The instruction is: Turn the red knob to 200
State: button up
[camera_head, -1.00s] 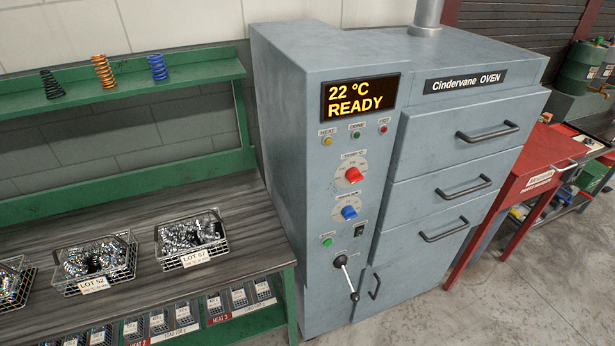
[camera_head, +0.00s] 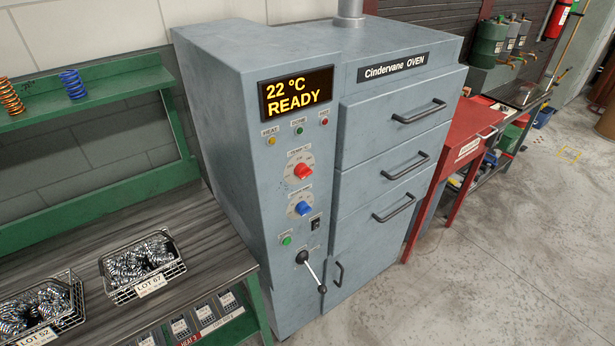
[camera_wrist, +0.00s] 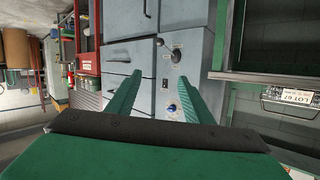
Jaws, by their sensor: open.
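The red knob (camera_head: 302,171) sits on a round white dial on the grey oven's front panel, below the lit display (camera_head: 297,94) that reads 22 °C READY. The dial's numbers are too small to read. The blue knob (camera_head: 302,208) is just below; it also shows in the wrist view (camera_wrist: 172,108). My gripper (camera_wrist: 159,77) is open and empty in the wrist view, its two green fingers spread towards the oven front, apart from it. The red knob does not show in the wrist view. My gripper is outside the head view.
A lever (camera_head: 313,272) with a black ball end sticks out low on the panel. Drawer handles (camera_head: 420,112) protrude to the right. A green bench with wire baskets (camera_head: 143,268) stands left, a red cabinet (camera_head: 462,149) right. The floor in front is clear.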

jog(key=w+d+r+y, duration=0.1)
jog(key=w, duration=1.1)
jog(key=n+g+y, duration=0.1)
jog(key=n+y, duration=1.1)
send_near(307, 174)
jog(key=x, duration=0.8)
jog(key=shift+w+a, duration=0.2)
jog(key=shift+w, duration=0.05)
jog(key=c, duration=1)
